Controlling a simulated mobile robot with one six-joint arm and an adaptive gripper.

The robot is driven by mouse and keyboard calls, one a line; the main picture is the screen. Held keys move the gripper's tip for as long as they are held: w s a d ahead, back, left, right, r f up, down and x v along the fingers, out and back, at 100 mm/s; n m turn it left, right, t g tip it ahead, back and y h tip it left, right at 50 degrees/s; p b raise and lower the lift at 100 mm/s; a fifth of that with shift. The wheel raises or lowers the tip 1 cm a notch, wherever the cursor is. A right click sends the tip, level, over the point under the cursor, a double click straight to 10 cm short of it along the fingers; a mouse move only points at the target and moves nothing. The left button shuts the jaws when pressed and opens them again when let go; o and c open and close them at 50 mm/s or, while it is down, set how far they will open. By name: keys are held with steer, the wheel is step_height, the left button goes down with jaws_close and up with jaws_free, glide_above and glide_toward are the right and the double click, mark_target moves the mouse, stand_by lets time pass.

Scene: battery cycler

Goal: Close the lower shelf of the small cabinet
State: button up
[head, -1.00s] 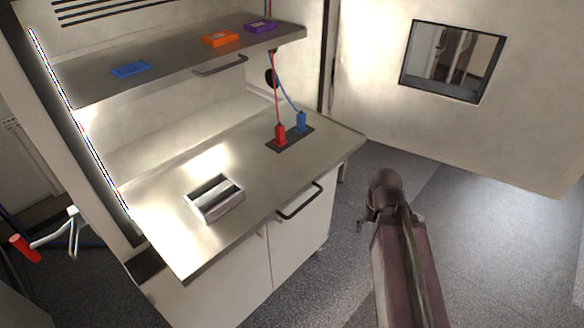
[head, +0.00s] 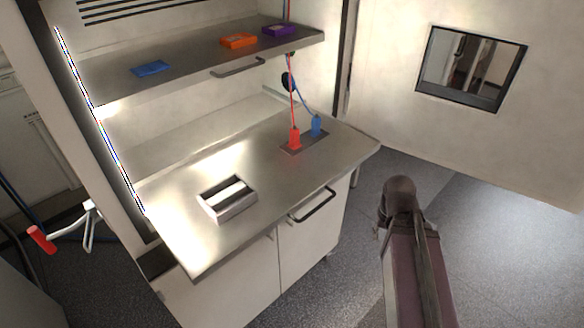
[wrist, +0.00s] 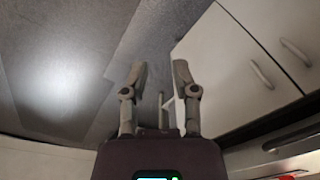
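The cabinet has a grey metal lower shelf (head: 225,255) with a dark bar handle (head: 312,205) on its front edge. White doors (head: 310,245) are below it. The shelf reaches out from the back wall; how far it is pulled out is hard to tell. My gripper (wrist: 159,70) is open and empty in the wrist view, its two fingers apart, with floor and a cabinet door beyond them. White doors with handles (wrist: 262,73) show to its right. In the head view my arm stands right of the cabinet, apart from the handle; the gripper cannot be made out there.
The lower shelf carries a metal holder (head: 228,200) and red (head: 295,138) and blue (head: 316,126) plugs with cables. The upper shelf (head: 190,75) holds blue, orange and purple items. The floor (head: 480,235) right of the cabinet is clear.

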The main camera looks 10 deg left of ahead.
steer(key=shift+w+a+r, duration=0.1)
steer(key=shift+w+a, duration=0.05)
steer(key=shift+w, duration=0.25)
jaws_close()
steer(key=w+a+r+m+t+y+p, duration=0.1)
steer(key=w+a+r+m, duration=0.3)
steer(key=w+m, duration=0.4)
steer(key=w+a+r+m+t+y+p, duration=0.2)
steer(key=w+a+r+m+y+p, duration=0.1)
steer(key=w+m, duration=0.5)
steer(key=w+a+r+m+t+y+p, duration=0.2)
steer(key=w+a+r+m+p, duration=0.1)
steer(key=w+m, duration=0.5)
steer(key=shift+w+a+r+y, duration=0.4)
steer(key=shift+w+a+r, duration=0.25)
steer(key=shift+a+r, duration=0.3)
steer(key=shift+w+a+r+m+t, duration=0.2)
steer(key=shift+w+r+m+t, duration=0.15)
steer(key=shift+w+m, duration=0.3)
steer(key=shift+s, duration=0.1)
